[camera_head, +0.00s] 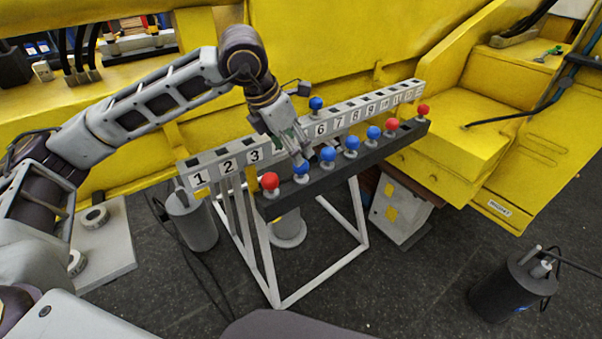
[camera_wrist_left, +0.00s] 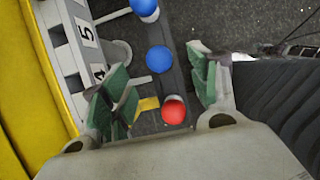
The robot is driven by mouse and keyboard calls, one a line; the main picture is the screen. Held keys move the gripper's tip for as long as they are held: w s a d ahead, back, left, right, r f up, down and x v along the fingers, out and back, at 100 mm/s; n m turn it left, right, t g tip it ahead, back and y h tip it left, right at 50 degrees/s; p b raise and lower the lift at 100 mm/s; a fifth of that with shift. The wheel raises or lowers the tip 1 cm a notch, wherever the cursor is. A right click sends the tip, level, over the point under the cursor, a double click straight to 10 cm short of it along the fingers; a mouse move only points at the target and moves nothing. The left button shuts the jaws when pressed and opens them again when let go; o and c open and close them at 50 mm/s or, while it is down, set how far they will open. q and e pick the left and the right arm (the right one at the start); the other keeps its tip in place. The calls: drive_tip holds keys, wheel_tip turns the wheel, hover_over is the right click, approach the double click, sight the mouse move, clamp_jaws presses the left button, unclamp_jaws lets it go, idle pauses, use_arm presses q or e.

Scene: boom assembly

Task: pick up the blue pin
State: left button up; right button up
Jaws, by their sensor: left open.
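A dark rail (camera_head: 340,176) carries a row of round-headed pins. A red pin (camera_head: 270,181) stands at its near left end, with a blue pin (camera_head: 301,168) beside it, then more blue pins (camera_head: 328,154). My left gripper (camera_head: 299,153) is above the rail at the first blue pin, pointing down. In the left wrist view my left gripper (camera_wrist_left: 158,85) is open, its green-padded fingers apart on either side of the rail. The blue pin (camera_wrist_left: 160,59) and the red pin (camera_wrist_left: 174,110) show in the gap, neither visibly gripped. My right gripper is not in view.
A numbered rack (camera_head: 228,166) runs behind the rail, with one blue pin (camera_head: 316,103) standing in it near number 6. Red pins (camera_head: 422,109) stand at the rail's far end. Yellow machinery (camera_head: 330,40) closes off the back. A dark cylinder (camera_head: 508,290) stands on the floor at right.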

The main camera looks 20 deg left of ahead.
use_arm(q)
drive_tip(key=shift+x, duration=1.05)
drive_tip(key=shift+w+f, duration=0.1)
drive_tip(key=shift+f, duration=0.2)
drive_tip(key=shift+d+f, duration=0.1)
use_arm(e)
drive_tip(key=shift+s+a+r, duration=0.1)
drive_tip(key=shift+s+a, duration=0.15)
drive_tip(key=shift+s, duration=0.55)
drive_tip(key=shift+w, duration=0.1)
